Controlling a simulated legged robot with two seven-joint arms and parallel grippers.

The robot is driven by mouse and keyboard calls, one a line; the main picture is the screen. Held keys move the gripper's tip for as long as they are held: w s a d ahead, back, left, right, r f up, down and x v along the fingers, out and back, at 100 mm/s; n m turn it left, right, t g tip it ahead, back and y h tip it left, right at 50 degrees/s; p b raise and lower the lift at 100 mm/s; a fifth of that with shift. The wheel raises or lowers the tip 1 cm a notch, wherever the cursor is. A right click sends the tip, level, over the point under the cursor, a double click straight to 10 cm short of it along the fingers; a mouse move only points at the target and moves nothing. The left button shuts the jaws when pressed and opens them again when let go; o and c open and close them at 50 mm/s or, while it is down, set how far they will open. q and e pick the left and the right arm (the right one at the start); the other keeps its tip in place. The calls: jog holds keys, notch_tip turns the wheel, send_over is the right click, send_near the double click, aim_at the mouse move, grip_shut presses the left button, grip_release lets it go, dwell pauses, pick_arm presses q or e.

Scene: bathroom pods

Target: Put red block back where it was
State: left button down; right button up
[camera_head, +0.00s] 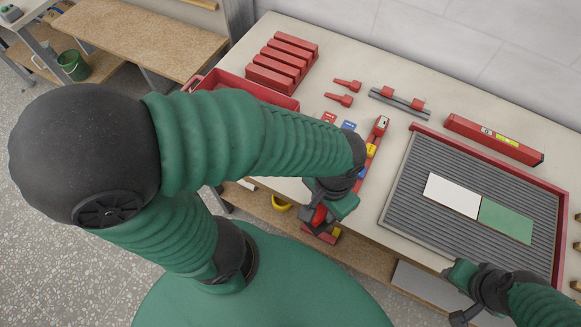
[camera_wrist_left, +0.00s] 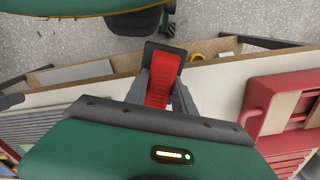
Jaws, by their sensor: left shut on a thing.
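My left gripper (camera_head: 322,222) is shut on a red block (camera_wrist_left: 162,80), held over the front edge of the workbench. In the left wrist view the red block sits between the two fingers of the left gripper (camera_wrist_left: 160,100).
A grey ribbed tray (camera_head: 405,190) with a white panel (camera_head: 452,195) and a green panel (camera_head: 506,220) fills the bench's right. A red level (camera_head: 493,139) lies behind it. Red bars (camera_head: 290,55), a red bin (camera_head: 290,102) and small red tools (camera_head: 340,99) are at back left.

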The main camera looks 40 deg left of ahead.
pick_arm(q)
jog(key=w+r+p, duration=0.1)
jog(key=p, duration=0.6)
jog(key=shift+w+a+r, duration=0.35)
jog(key=shift+w, duration=0.05)
jog(key=w+a+p, duration=0.1)
jog(key=p, duration=0.1)
jog(key=w+a+p, duration=0.1)
jog(key=p, duration=0.1)
jog(key=shift+f, duration=0.3)
jog(key=shift+w+a+f+b, duration=0.2)
jog(key=shift+w+a+f, duration=0.2)
jog(key=shift+w+a, duration=0.15)
jog(key=shift+w+a+f+b, duration=0.15)
jog(key=shift+w+a+f, duration=0.25)
jog(key=shift+a, duration=0.2)
jog(key=w+a, duration=0.3)
jog(key=a, duration=0.1)
jog(key=w+a+f, duration=0.1)
jog(key=w+a, duration=0.1)
jog(key=shift+w+a+p, duration=0.15)
jog(key=shift+w+p, duration=0.15)
jog(key=shift+p, duration=0.05)
jog(key=shift+w+f, duration=0.1)
jog(key=shift+f, duration=0.3)
jog(key=shift+d+f, duration=0.2)
jog(key=shift+f, duration=0.45)
jog(key=shift+d+f, duration=0.2)
jog(key=shift+f, duration=0.4)
jog(key=shift+a, duration=0.1)
